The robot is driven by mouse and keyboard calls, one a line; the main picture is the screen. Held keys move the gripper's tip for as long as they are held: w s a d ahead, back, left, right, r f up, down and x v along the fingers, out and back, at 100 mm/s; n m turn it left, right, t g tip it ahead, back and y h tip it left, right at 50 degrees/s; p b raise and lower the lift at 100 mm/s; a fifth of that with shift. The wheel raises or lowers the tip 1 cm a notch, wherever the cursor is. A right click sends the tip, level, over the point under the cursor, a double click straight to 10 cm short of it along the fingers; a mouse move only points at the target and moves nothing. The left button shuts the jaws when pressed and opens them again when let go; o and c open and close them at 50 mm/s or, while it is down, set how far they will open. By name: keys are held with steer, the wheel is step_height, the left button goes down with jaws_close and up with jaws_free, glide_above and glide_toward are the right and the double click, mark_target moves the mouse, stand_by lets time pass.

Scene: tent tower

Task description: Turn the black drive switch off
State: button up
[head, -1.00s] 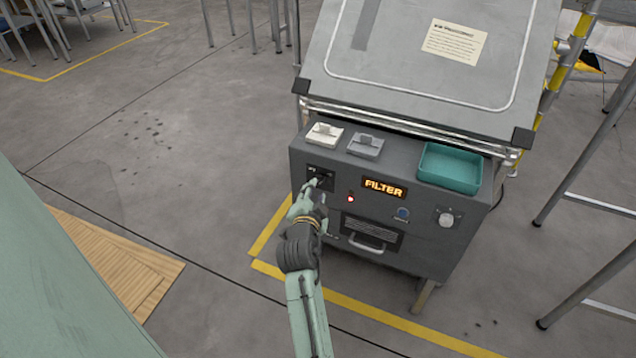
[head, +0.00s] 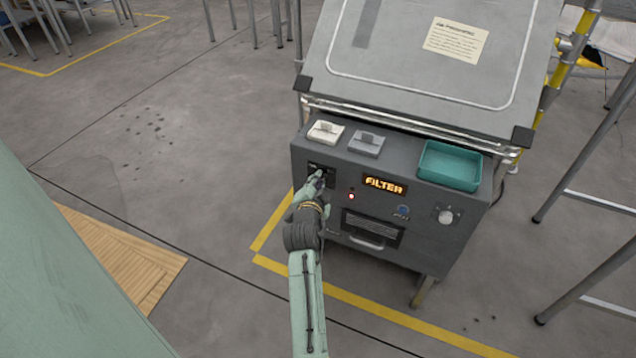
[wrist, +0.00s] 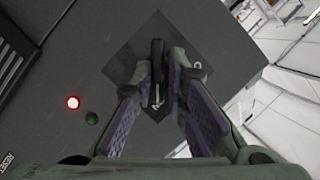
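The black drive switch (wrist: 157,71) is a narrow lever on a dark square plate (wrist: 125,68), at the upper left of the grey machine's front. In the wrist view the lever stands between the two fingers of my gripper (wrist: 160,78). The fingers are apart, one on each side of it, with little room. Whether they touch it is hard to tell. In the head view my gripper (head: 319,182) is at the switch plate (head: 322,172) and hides most of the switch.
A red lamp (wrist: 72,102) is lit beside a dark green one (wrist: 91,118). The grey machine front (head: 420,248) also has a FILTER display (head: 385,185), a blue button (head: 403,211), a round knob (head: 445,217) and a drawer handle (head: 367,243). A teal tray (head: 449,180) sits on top.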

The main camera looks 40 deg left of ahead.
steer(key=shift+d+f, duration=0.1)
jaws_close()
steer(key=shift+w, duration=0.1)
steer(key=shift+a+n+t+h+b, duration=0.15)
steer(key=shift+n+t+h+b, duration=0.2)
steer(key=shift+n+h, duration=1.35)
steer(key=shift+a+n+t+h+b, duration=0.25)
steer(key=shift+n+h, duration=0.8)
steer(key=shift+n, duration=1.25)
steer(key=shift+a+n+t+h+b, duration=0.1)
steer(key=shift+n+t+h+b, duration=0.25)
steer(key=shift+n+h, duration=1.35)
steer(key=shift+n+y, duration=0.35)
steer(key=shift+n, duration=0.15)
steer(key=shift+r, duration=0.2)
